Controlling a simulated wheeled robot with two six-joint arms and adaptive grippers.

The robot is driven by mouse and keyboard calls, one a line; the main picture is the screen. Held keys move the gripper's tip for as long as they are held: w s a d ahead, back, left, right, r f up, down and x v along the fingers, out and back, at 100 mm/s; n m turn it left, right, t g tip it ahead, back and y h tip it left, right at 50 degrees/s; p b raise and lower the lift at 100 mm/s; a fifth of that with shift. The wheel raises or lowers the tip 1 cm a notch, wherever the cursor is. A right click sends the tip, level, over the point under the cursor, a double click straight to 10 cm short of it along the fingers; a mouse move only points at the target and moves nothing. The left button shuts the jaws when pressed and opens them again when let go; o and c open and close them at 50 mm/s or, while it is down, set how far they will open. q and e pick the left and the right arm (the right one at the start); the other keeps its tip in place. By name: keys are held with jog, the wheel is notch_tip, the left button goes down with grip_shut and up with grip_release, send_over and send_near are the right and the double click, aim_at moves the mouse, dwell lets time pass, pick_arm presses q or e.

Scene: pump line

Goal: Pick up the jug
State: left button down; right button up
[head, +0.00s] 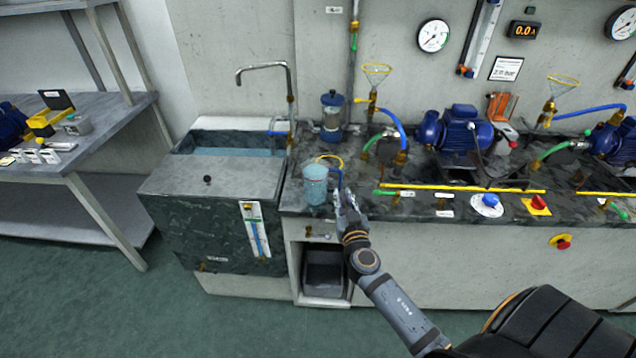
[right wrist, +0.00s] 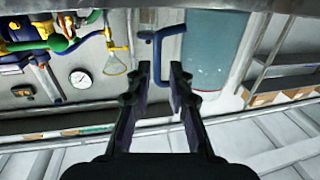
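The jug (head: 316,186) is a light-blue translucent vessel with a blue handle. It stands upright near the front left of the dark worktop, beside the sink. My right gripper (head: 347,196) is just to the right of the jug, on its handle side. In the right wrist view, the jug's body (right wrist: 212,45) is to the right, and its blue handle (right wrist: 157,58) shows between the fingertips of my right gripper (right wrist: 160,70). The fingers are apart, with gaps beside the handle; I see no grip on it. My left gripper is not in view.
A sink (head: 215,165) with a tall faucet (head: 264,67) lies left of the jug. A blue canister (head: 332,115) stands behind it. A yellow ring funnel (head: 377,72), hoses and a blue pump (head: 460,132) are to the right. An open shelf bay (head: 323,275) is below.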

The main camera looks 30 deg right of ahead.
aim_at(340, 185)
jog(key=shift+w+d, duration=0.25)
jog(key=shift+w, duration=0.3)
jog(key=x, duration=0.2)
jog(key=p+x, duration=0.1)
jog(key=x, duration=0.1)
jog(key=shift+d+f, duration=0.2)
jog(key=shift+w+d+f, duration=0.15)
jog(key=shift+w, duration=0.35)
jog(key=shift+s, duration=0.1)
jog(key=shift+c, duration=0.2)
grip_shut()
